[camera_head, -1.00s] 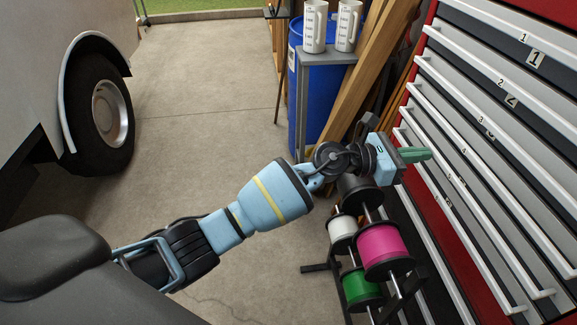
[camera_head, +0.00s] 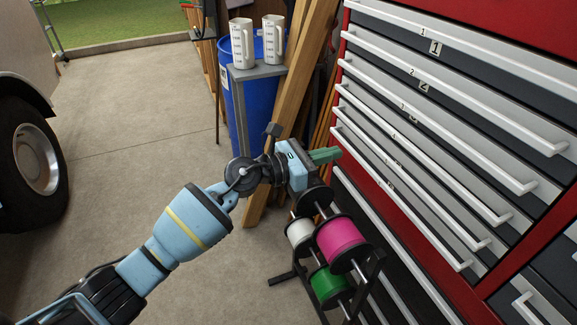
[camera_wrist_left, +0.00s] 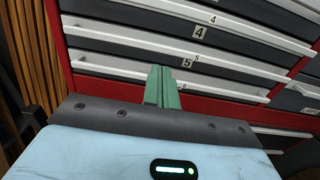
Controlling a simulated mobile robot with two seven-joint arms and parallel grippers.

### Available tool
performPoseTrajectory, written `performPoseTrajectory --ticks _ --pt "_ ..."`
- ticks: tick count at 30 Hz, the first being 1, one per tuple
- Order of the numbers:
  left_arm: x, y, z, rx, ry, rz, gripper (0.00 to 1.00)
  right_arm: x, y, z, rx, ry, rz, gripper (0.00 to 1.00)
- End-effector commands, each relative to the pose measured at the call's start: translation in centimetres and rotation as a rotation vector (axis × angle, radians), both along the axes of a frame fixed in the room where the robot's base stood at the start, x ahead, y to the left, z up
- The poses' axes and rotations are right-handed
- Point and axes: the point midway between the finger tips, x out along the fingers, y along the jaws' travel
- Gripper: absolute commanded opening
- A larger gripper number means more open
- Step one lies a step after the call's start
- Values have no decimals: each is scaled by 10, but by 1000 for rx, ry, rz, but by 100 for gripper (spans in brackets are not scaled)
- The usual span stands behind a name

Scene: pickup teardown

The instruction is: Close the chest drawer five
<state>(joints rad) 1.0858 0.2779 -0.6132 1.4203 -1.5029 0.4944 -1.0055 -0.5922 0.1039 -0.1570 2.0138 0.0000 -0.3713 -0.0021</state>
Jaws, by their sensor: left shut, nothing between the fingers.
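The red tool chest (camera_head: 500,268) has grey drawers with long white bar handles. Drawer five (camera_head: 420,184) is one of the lower narrow drawers; its number label shows in the left wrist view (camera_wrist_left: 187,63). Its front looks about level with its neighbours; I cannot tell whether a small gap remains. My left gripper (camera_head: 326,155) is shut and empty, its green fingers pointing at the left edge of the chest. In the left wrist view the fingers (camera_wrist_left: 163,78) overlap the drawer fronts just left of and below the label. Contact cannot be told. My right gripper is not in view.
A rack of spools (camera_head: 340,236) stands below my left gripper, close to the chest. A blue barrel (camera_head: 262,95), wooden boards (camera_head: 297,85) and a small stand with white jugs (camera_head: 242,42) are behind. A vehicle wheel (camera_head: 35,160) is at left. Floor between is clear.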

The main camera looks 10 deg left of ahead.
Motion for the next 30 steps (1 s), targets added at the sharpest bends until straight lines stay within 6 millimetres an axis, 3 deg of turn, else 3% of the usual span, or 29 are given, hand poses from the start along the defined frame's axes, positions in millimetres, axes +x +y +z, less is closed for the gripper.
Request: performPoseTrajectory --ticks 6,12,26,30 --pt "-25 37 -1 1 2 1 0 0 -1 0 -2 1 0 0" --pt "-38 57 -1 0 1 0 0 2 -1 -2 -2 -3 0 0" --pt "-44 63 -1 -6 8 -1 0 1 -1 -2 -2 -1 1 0" --pt "-54 60 -9 -106 93 6 0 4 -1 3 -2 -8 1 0"
